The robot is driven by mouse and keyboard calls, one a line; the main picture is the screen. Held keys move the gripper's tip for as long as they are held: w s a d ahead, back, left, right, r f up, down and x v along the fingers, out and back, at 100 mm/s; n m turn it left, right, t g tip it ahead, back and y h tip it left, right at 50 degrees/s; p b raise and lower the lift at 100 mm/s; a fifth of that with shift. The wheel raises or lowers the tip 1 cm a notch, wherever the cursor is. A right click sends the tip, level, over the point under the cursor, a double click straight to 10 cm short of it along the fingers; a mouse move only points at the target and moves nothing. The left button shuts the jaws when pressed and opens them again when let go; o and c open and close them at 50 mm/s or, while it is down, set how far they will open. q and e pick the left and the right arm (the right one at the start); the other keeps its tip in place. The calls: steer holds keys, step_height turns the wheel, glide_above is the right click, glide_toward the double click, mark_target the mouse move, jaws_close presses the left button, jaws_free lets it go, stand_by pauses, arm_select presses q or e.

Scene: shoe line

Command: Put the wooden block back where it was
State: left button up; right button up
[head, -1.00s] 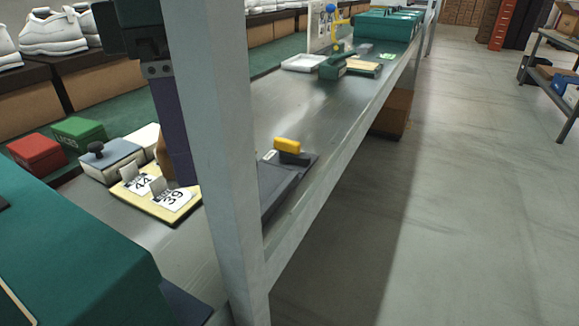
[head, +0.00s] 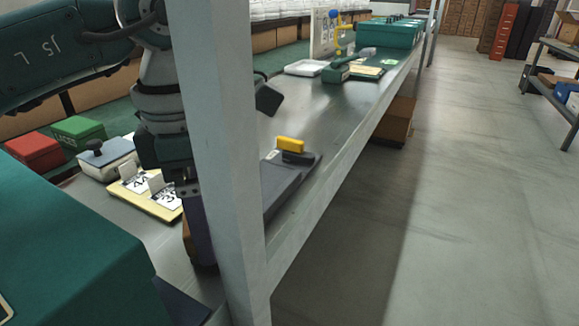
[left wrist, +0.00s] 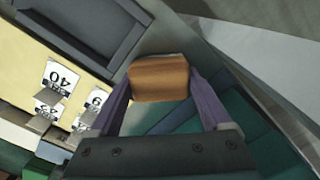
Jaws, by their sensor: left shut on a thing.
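My left gripper (head: 200,256) hangs low behind the pale upright post, in front of the yellow card board. In the left wrist view, its two purple fingers are shut on the wooden block (left wrist: 160,78), an orange-brown piece held between the tips. In the head view, the post and my arm hide most of the block. Whether the block touches the bench cannot be told. The yellow board (head: 150,205) with white number cards lies just beyond the gripper; it also shows in the left wrist view (left wrist: 22,45). My right gripper is not in view.
The pale post (head: 222,150) stands close beside my left arm. A teal box (head: 70,255) fills the near left. Red (head: 35,150) and green (head: 78,132) boxes stand behind the board. A dark tray (head: 285,185) with a yellow-topped brush lies right of the post.

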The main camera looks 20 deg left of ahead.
arm_select(q)
steer(key=shift+f, duration=0.25)
steer(key=o, duration=1)
steer(key=shift+r, duration=0.1)
steer(key=shift+r, duration=0.35)
step_height(320, 180, up, 12)
steer(key=p, duration=0.2)
steer(key=shift+f+p, duration=0.15)
steer(key=shift+p, duration=0.2)
